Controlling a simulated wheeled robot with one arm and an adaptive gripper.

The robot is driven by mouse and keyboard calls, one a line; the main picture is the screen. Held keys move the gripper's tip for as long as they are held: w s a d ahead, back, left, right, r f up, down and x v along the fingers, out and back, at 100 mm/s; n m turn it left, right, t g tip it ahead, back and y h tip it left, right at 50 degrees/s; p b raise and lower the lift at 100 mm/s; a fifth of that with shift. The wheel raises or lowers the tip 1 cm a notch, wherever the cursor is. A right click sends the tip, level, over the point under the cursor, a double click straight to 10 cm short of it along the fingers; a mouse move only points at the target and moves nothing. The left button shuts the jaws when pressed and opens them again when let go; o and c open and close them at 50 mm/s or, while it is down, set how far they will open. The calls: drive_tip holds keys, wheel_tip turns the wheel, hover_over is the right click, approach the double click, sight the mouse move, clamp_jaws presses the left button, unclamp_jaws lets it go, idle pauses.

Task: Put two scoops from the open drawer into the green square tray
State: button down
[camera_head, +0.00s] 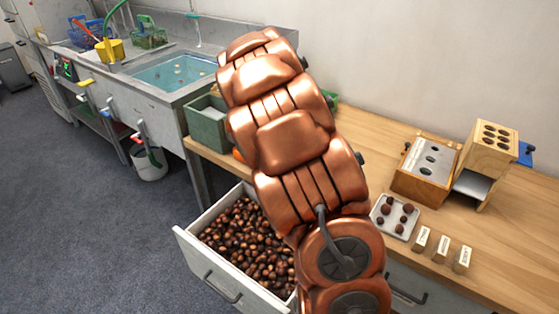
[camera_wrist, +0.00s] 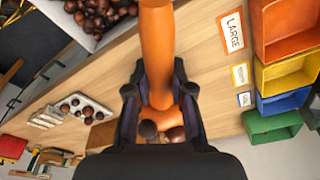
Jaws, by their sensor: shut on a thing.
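The open drawer (camera_head: 184,236) is full of brown chestnuts (camera_head: 250,245); a corner of it shows at the top left of the wrist view. My gripper (camera_wrist: 160,92) is shut on an orange scoop (camera_wrist: 157,45) in the wrist view, above the wooden counter. A few chestnuts (camera_wrist: 148,129) show at the scoop's near end; how full it is I cannot tell. A green square box (camera_head: 205,131) stands on the counter's left end. A green tray (camera_wrist: 272,130) is right of my gripper in the wrist view; whether these are the same I cannot tell. My arm hides the gripper in the head view.
Orange, yellow and blue trays (camera_wrist: 283,103) line the right of the wrist view, beside a LARGE label (camera_wrist: 232,32). A small chestnut tray (camera_head: 393,226), label blocks (camera_head: 441,248) and wooden stands (camera_head: 427,172) occupy the counter's right. A sink (camera_head: 175,72) stands left.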

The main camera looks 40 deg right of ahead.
drive_tip(key=y, duration=0.1)
drive_tip(key=d+y, duration=0.1)
drive_tip(key=y, duration=0.1)
drive_tip(key=shift+f+t, duration=0.15)
drive_tip(key=shift+t, duration=0.15)
drive_tip(key=shift+s+d+r+t+y, duration=0.15)
drive_tip(key=shift+d+r+y, duration=0.15)
drive_tip(key=shift+r+y, duration=0.25)
drive_tip(key=shift+d+r+t+y, duration=0.15)
drive_tip(key=shift+d+r+y, duration=0.1)
drive_tip(key=shift+r+y, duration=0.25)
drive_tip(key=r+y, duration=0.1)
drive_tip(key=d+r+y, duration=0.2)
drive_tip(key=shift+s+d+r+t, duration=0.1)
drive_tip(key=shift+s+d+t, duration=0.05)
drive_tip(key=shift+s+t, duration=0.15)
drive_tip(key=d+y+p, duration=0.1)
drive_tip(key=d+r+y+p, duration=0.1)
drive_tip(key=shift+s+r+p, duration=0.2)
drive_tip(key=shift+p, duration=0.2)
drive_tip(key=shift+s+d+r+t+y+p, duration=0.15)
drive_tip(key=shift+d+r+t+y+p, duration=0.2)
drive_tip(key=shift+d+y+p, duration=0.4)
drive_tip(key=p, duration=0.4)
drive_tip(key=shift+s+d+r+y, duration=0.1)
drive_tip(key=shift+d+r+y, duration=0.05)
drive_tip(key=shift+d+y, duration=0.15)
drive_tip(key=shift+d, duration=0.1)
